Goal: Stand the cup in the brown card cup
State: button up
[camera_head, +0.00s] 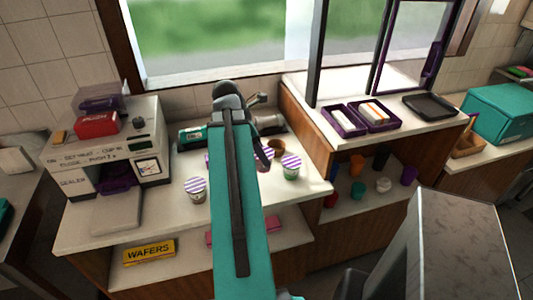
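Several small cups with purple-striped tops stand on the white counter. One cup (196,189) is left of my arm, and another cup (291,166), with green on its side, is to the right. A purple edge beside my arm may be a further cup, mostly hidden. A small brown cup (277,146) stands behind the right-hand cup, partly covered by my wrist parts. My gripper (263,158) shows only as a small dark part beside my teal arm, close to the brown cup. Its fingers are too small and hidden to tell open from shut, or whether it holds anything.
A grey-white machine (112,150) stands on the counter at left. A raised counter (320,88) with purple boxes (344,120) and a dark tray (431,106) borders the right. A yellow wafers box (149,251) lies on the shelf below. The front counter strip is fairly clear.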

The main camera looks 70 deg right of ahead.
jog(key=shift+w, duration=0.15)
jog(key=shift+w+d, duration=0.1)
jog(key=shift+d, duration=0.35)
jog(key=d+f+p, duration=0.1)
jog(key=d+p, duration=0.3)
jog(key=d, duration=1.1)
jog(key=shift+w+f+p, duration=0.2)
jog(key=shift+w+p, duration=0.1)
jog(key=shift+p, duration=0.05)
jog(key=shift+f, duration=0.1)
jog(key=shift+f+p, duration=0.9)
jog(key=shift+f, duration=0.8)
jog(key=shift+f, duration=0.3)
jog(key=o, duration=1.3)
jog(key=shift+c, duration=0.2)
